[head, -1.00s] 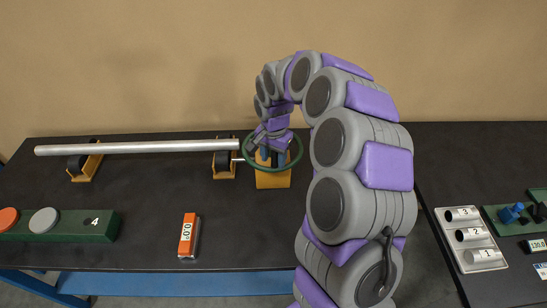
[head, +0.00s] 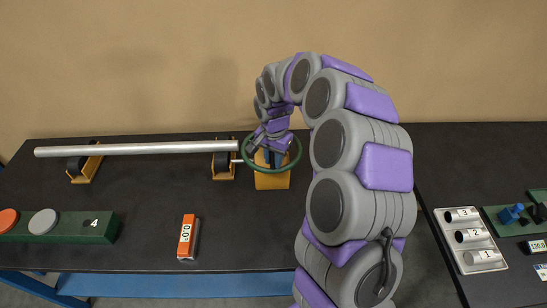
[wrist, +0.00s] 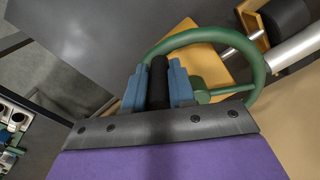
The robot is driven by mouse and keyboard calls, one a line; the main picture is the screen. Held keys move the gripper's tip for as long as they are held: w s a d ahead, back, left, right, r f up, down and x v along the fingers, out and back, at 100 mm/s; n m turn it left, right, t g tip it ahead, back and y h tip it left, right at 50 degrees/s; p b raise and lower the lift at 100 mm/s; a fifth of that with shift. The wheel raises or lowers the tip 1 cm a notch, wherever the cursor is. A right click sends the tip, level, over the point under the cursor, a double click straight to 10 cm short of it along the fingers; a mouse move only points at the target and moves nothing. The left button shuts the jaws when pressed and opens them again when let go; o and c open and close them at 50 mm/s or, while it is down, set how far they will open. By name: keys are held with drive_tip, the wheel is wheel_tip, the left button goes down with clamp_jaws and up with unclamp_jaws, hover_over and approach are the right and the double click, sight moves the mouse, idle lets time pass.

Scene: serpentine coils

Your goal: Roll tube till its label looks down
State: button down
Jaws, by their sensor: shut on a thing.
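The tube (head: 140,148) is a long silver bar lying level on two roller stands at the back left. Its right end also shows in the wrist view (wrist: 296,47). I see no label on the side facing me. A green handwheel (head: 298,159) stands just right of the tube on a yellow block (head: 272,182). The wheel also shows in the wrist view (wrist: 259,70). My gripper (head: 268,153) is over the wheel. In the wrist view its blue fingers (wrist: 158,88) are shut on a black handle (wrist: 158,72) at the wheel.
An orange gauge (head: 187,237) with a small display lies in front. A green holder (head: 97,226) marked 4 with orange and grey discs is at left. A tray (head: 448,228) with numbered cylinders is at right.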

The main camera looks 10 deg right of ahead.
drive_tip(key=shift+w+a+m, duration=0.15)
drive_tip(key=shift+a+m, duration=0.35)
drive_tip(key=shift+m, duration=0.3)
drive_tip(key=c, duration=0.9)
unclamp_jaws()
drive_tip(key=shift+c, duration=0.2)
drive_tip(key=shift+r, duration=0.1)
wheel_tip(320, 180, up, 17)
drive_tip(key=p, duration=0.3)
drive_tip(key=shift+a, duration=0.1)
